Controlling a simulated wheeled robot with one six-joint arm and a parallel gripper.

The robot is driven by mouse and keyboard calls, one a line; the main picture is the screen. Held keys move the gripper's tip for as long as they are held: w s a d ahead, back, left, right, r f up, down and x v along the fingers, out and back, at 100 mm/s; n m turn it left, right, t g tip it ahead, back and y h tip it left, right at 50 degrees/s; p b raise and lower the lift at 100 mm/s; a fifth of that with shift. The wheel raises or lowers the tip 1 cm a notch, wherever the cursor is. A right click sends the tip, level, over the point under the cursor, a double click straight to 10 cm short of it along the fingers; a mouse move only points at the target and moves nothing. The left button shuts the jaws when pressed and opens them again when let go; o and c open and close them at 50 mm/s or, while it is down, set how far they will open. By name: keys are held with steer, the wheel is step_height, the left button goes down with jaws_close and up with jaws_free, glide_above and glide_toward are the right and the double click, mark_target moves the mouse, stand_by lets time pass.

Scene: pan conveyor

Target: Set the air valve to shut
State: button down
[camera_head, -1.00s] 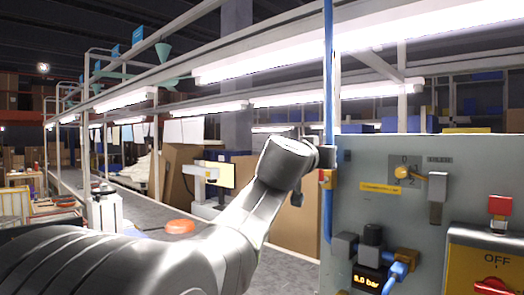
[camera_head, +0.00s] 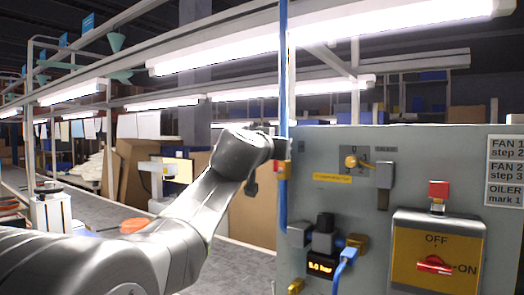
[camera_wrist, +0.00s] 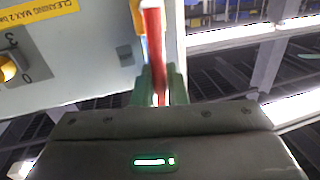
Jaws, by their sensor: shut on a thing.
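The air valve (camera_head: 283,170) is a small brass-yellow body with red on it, on the upright blue pipe at the panel's left edge. In the wrist view its red lever (camera_wrist: 153,45) runs from the top down between my jaws. My gripper (camera_wrist: 159,88) is shut on the red lever, a greenish finger on each side. In the head view my gripper (camera_head: 280,148) is at the valve, its fingers small and dark. The lever's angle to the pipe is hard to tell, as my wrist and the fingers hide part of it.
The grey panel (camera_head: 345,215) carries a rotary knob (camera_head: 351,161), a pressure display (camera_head: 320,267) reading about 5.0 bar and a yellow OFF/ON switch box (camera_head: 436,250). The blue pipe (camera_head: 283,80) rises beside my wrist. A conveyor with an orange pan (camera_head: 133,226) lies left.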

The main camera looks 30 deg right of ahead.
steer(key=s+d+f+m+g+h+b, duration=0.1)
steer(key=s+f+m+h+b, duration=0.1)
steer(key=m+b, duration=0.7)
steer(key=s+d+f+m+g+h+b, duration=0.1)
steer(key=s+d+f+m+b, duration=0.1)
steer(key=m+b, duration=0.8)
step_height(320, 180, down, 3)
steer(key=s+b, duration=0.1)
steer(key=b, duration=0.8)
steer(key=shift+s+r+m+h+b, duration=0.2)
steer(key=shift+m+h+b, duration=0.1)
steer(key=shift+h+b, duration=0.1)
steer(key=c, duration=1.5)
jaws_free()
steer(key=shift+c, duration=0.2)
steer(key=shift+a, duration=0.1)
steer(key=b+v, duration=0.5)
steer(key=v, duration=0.8)
steer(key=shift+s+a, duration=0.2)
steer(key=shift+a, duration=0.15)
